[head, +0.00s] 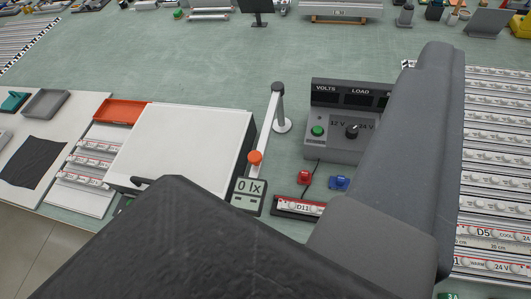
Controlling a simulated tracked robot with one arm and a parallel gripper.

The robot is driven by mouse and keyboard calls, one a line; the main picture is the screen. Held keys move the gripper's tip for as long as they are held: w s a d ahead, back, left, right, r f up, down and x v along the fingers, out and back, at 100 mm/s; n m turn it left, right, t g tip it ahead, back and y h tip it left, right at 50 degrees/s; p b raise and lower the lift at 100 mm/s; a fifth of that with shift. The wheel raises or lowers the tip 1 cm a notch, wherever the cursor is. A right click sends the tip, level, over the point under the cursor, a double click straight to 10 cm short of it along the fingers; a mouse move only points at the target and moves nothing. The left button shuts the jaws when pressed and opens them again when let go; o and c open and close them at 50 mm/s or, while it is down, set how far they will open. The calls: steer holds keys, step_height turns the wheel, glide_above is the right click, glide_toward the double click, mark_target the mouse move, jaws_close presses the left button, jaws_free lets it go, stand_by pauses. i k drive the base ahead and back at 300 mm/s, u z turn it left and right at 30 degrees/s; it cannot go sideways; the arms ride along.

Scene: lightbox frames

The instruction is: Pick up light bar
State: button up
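Light bars, white strips with rows of round lenses, lie in a rack (494,135) at the right. Two near bars there are a bar marked D5 COOL (492,234) and a bar marked WARM 24 V (495,265). A bar marked D11 (300,207) lies in a dark holder in front of the power supply. More bars lie on a white board (92,160) at the left. Large dark and grey parts of my arm cover the bottom middle and right. I cannot make out my fingertips or whether anything is between them.
A power supply (336,148) stands behind a red clip (304,177) and a blue clip (339,183). A white box (187,140), a lux meter reading 0 (249,195) and a post with an arm (279,105) stand left of it. The green mat behind is mostly clear.

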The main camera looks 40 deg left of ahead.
mark_target(291, 206)
steer(key=z, duration=0.15)
steer(key=k, duration=1.5)
steer(key=u, duration=0.25)
steer(key=i, duration=1.05)
